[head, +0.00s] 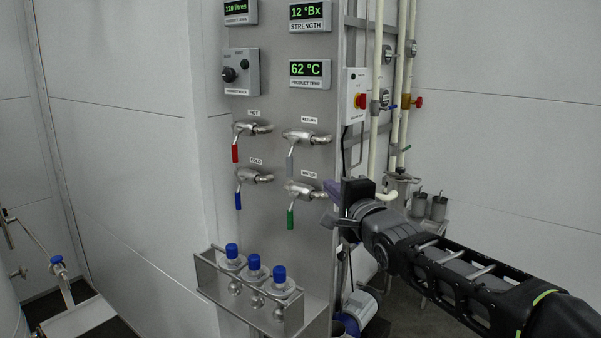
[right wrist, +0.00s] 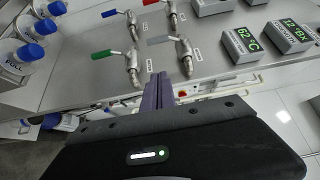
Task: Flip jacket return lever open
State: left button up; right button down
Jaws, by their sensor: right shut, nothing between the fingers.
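The return lever (head: 290,162) has a grey handle that hangs straight down from its metal valve under the RETURN label. The lever also shows in the right wrist view (right wrist: 161,40), reaching left from its valve body (right wrist: 185,58). My right gripper (head: 329,204) is at the panel's right edge, below and right of the return lever and beside the green-handled valve. Its fingers (right wrist: 163,82) are shut and empty, and they appear apart from the grey handle. My left gripper is not in view.
Red (head: 235,153), blue (head: 238,200) and green (head: 290,219) levers hang from neighbouring valves. A metal rack (head: 243,293) of blue-capped bottles juts out below. An emergency-stop box (head: 355,96) and vertical pipes stand right of the panel. Space before the upper valves is clear.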

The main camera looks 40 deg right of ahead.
jog(key=p, duration=0.3)
send_near(291, 157)
jog(key=w+d+f, duration=0.3)
jog(key=d, duration=0.2)
jog(key=w+a, duration=0.1)
jog(key=w+p, duration=0.1)
jog(key=w, duration=0.1)
jog(key=shift+w+a, duration=0.1)
jog(key=shift+a, duration=0.3)
jog(key=shift+f, duration=0.15)
